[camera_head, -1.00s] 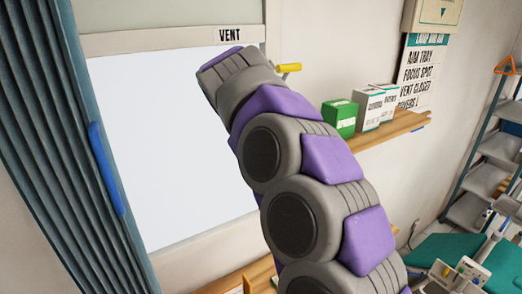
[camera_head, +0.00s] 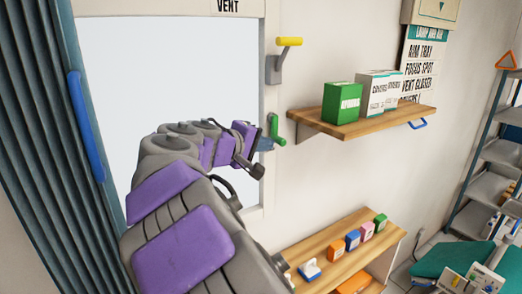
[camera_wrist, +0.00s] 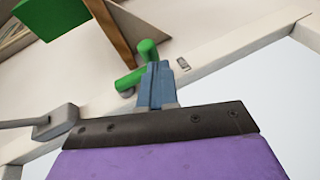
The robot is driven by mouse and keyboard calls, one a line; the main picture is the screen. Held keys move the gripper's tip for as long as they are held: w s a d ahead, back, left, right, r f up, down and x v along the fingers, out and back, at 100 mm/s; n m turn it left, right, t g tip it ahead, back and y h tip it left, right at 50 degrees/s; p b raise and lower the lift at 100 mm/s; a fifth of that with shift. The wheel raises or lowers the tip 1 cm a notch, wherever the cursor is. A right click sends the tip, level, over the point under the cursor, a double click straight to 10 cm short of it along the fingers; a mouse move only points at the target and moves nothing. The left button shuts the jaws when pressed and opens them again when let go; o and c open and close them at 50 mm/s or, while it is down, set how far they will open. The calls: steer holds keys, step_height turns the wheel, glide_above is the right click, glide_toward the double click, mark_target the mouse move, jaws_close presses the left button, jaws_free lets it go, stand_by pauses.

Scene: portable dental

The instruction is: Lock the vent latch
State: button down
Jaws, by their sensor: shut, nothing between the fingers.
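A window panel labelled VENT (camera_head: 228,6) fills the left of the head view. On its right frame sits a yellow-handled lever (camera_head: 289,42) on a grey bracket. Below it on the same frame is a green-handled lever (camera_head: 275,129). Which one is the vent latch cannot be told from a label. My gripper (camera_head: 266,144) is at the green lever, its blue fingers shut and empty. In the wrist view the fingers (camera_wrist: 156,86) overlap the green handle (camera_wrist: 133,78); whether they touch it is unclear. My arm hides part of the window.
A wooden shelf (camera_head: 345,126) with a green box (camera_head: 341,103) and white boxes juts out right of the green lever. A lower shelf (camera_head: 340,228) holds several small coloured boxes. A ribbed curtain (camera_head: 35,150) hangs at the left.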

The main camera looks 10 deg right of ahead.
steer(key=shift+d+f+t+h+b, duration=0.1)
steer(key=shift+d+t+h+b, duration=0.1)
steer(key=shift+t+h+b, duration=0.1)
stand_by(0.5)
